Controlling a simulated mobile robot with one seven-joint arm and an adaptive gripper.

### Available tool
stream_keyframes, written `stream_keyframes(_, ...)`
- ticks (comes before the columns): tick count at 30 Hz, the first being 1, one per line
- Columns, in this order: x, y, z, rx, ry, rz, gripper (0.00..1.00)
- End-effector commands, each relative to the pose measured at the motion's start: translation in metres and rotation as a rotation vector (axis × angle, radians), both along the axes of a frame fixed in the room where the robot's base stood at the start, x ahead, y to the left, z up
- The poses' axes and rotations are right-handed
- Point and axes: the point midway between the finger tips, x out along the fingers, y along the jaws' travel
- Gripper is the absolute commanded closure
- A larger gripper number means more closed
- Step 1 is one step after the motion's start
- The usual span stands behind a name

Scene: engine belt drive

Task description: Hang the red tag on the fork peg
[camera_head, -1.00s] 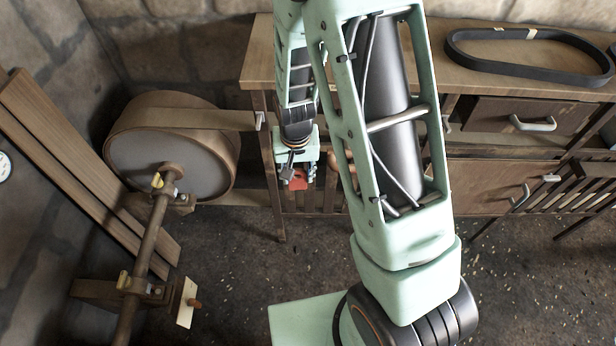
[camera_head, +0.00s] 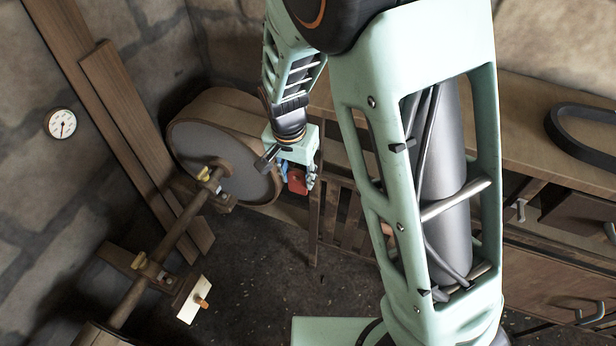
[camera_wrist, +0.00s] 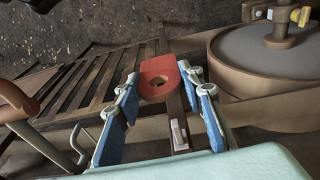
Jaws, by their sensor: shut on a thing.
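The red tag (camera_head: 297,182) is held at the end of my gripper (camera_head: 296,170), in front of the right edge of the large drum. In the wrist view the red tag (camera_wrist: 150,68) has a rounded end and a dark hole. It sits between the blue-padded fingertips of my gripper (camera_wrist: 160,80), which are shut on it. A short orange-brown peg (camera_head: 202,302) sticks out of a pale plate (camera_head: 190,298) at lower left; it appears to be the fork peg. The tag is well apart from it, farther back and to the right.
A belt drum (camera_head: 225,150) and a shaft (camera_head: 165,245) with yellow-topped brackets stand at the left. Planks (camera_head: 110,110) lean on the wall by a gauge (camera_head: 61,123). A wooden bench (camera_head: 520,120) with a black belt (camera_head: 580,135) is at the right. The dark floor (camera_head: 255,270) between is clear.

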Motion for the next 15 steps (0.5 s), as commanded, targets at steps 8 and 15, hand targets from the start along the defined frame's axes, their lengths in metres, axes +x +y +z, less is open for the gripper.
stream_keyframes(8,0.004,0.002,0.001,0.001,-0.002,-0.009,0.81)
stream_keyframes(15,0.017,-0.003,-0.001,0.001,-0.002,-0.01,0.81)
